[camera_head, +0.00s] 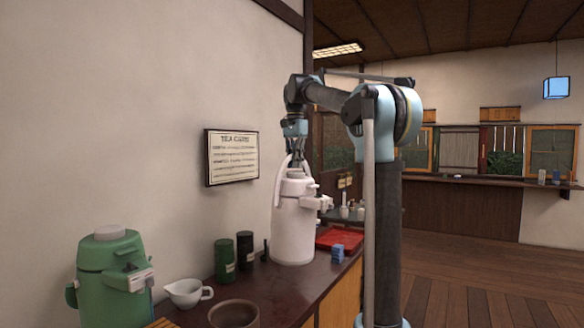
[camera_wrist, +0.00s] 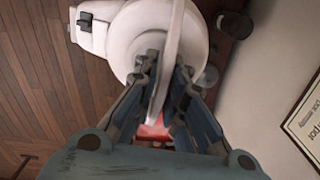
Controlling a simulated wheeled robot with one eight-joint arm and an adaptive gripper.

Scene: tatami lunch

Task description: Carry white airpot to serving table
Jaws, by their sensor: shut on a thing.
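The white airpot (camera_head: 293,230) stands upright at the counter (camera_head: 275,295) in the head view; I cannot tell whether its base touches the counter top. My gripper (camera_head: 296,160) points down from above and is shut on the airpot's raised handle. In the wrist view the fingers of my gripper (camera_wrist: 160,85) close around the pale handle strip, and the round top of the white airpot (camera_wrist: 145,35) lies beyond them. The serving table cannot be clearly made out in either view.
A green airpot (camera_head: 112,280), a white spouted cup (camera_head: 187,292), a brown bowl (camera_head: 233,314) and dark canisters (camera_head: 224,260) stand on the counter to the left. A red tray (camera_head: 338,239) and blue blocks (camera_head: 337,252) lie right of the white airpot. Wooden floor is open at right.

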